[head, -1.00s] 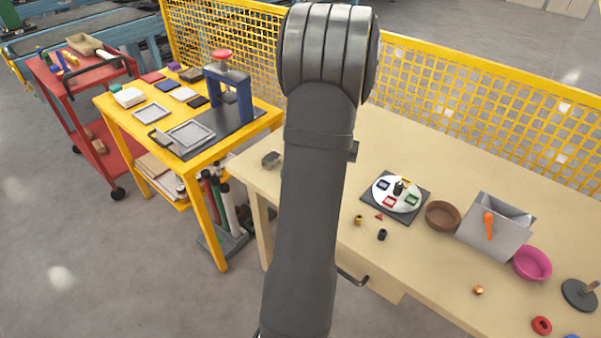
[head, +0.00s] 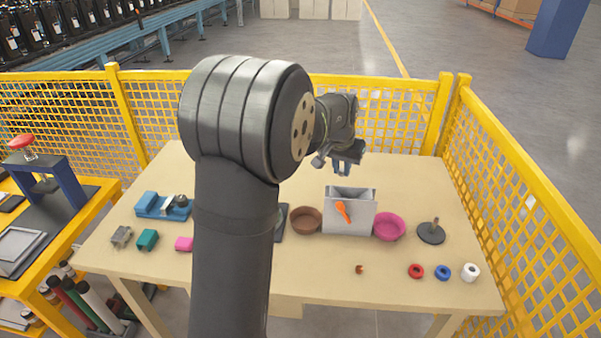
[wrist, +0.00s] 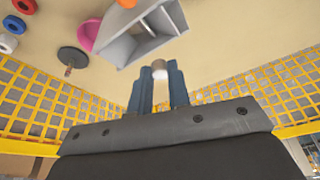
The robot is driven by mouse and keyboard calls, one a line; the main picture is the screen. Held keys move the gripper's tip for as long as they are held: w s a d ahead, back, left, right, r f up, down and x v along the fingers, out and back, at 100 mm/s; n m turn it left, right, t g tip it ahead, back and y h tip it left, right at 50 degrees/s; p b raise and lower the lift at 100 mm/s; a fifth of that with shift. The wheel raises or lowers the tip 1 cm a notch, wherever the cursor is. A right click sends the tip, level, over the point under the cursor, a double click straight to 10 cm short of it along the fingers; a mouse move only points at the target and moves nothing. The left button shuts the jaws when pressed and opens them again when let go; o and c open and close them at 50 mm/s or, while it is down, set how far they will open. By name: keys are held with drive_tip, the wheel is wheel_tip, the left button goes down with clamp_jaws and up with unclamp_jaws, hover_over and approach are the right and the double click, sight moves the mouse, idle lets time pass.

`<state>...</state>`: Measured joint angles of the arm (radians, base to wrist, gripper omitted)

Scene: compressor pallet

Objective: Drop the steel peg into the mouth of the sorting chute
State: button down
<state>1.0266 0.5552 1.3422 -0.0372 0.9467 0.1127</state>
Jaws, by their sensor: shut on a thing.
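My gripper (head: 343,169) is on the far side of the sorting chute in the head view, above the bench. In the wrist view its blue fingers (wrist: 159,82) are shut on the steel peg (wrist: 159,69), whose pale round end shows between the tips. The peg cannot be made out in the head view. The sorting chute (head: 342,222) is a grey box with an open top and an orange piece (head: 343,210) at its front. In the wrist view the chute (wrist: 122,50) is up and left of the peg, its mouth open and apart from the peg.
A brown bowl (head: 305,221) stands left of the chute and a pink bowl (head: 389,226) right of it. A dark disc with a post (head: 431,233) is further right. Red (head: 416,271), blue (head: 442,273) and white (head: 470,272) rings lie near the front edge. Yellow mesh fencing (head: 400,110) borders the bench.

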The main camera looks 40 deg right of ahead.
drive_tip(key=s+d, duration=0.1)
drive_tip(key=s+r, duration=0.1)
drive_tip(key=shift+s+d+m, duration=0.35)
drive_tip(key=shift+d+m, duration=0.05)
drive_tip(key=shift+f, duration=2.7)
drive_tip(key=c, duration=1.3)
unclamp_jaws()
